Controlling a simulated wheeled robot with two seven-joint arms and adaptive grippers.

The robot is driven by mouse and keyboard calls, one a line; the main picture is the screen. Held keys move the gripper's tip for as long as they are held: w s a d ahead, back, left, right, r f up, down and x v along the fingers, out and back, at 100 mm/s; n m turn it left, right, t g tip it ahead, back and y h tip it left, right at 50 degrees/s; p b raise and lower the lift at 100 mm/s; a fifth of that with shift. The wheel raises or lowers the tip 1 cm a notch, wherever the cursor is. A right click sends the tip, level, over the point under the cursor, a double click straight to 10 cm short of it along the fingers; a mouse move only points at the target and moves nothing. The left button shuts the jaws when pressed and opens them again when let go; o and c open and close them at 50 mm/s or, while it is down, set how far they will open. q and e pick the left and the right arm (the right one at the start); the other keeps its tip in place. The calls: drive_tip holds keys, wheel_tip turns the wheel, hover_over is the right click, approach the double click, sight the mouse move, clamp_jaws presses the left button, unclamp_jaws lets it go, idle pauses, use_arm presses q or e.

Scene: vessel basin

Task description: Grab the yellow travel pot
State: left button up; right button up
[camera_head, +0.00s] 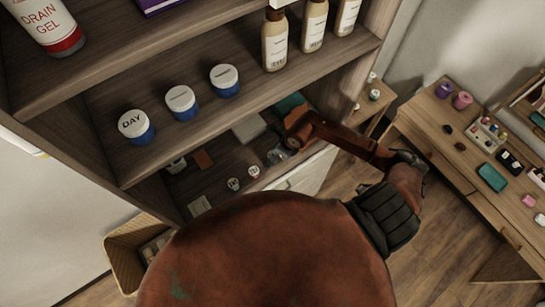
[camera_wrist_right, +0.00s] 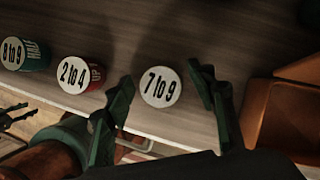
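No yellow pot side shows clearly in either view. In the right wrist view a round white lid marked "7 to 9" (camera_wrist_right: 160,87) sits on the shelf, its sides hidden beneath it. My right gripper (camera_wrist_right: 160,74) is open, with one dark green finger on each side of that lid. I cannot tell whether the fingers touch it. In the head view my right gripper (camera_head: 281,151) reaches into the lower shelf from the right, small and partly hidden by my arm.
Left of the "7 to 9" lid stand a red pot marked "2 to 4" (camera_wrist_right: 78,75) and a teal pot (camera_wrist_right: 28,55). The upper shelf (camera_head: 262,92) overhangs, carrying blue pots (camera_head: 185,104) and bottles. A wicker basket (camera_head: 123,258) stands below left; a dressing table (camera_head: 440,135) stands right.

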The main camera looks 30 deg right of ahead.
drive_tip(key=c, duration=0.9)
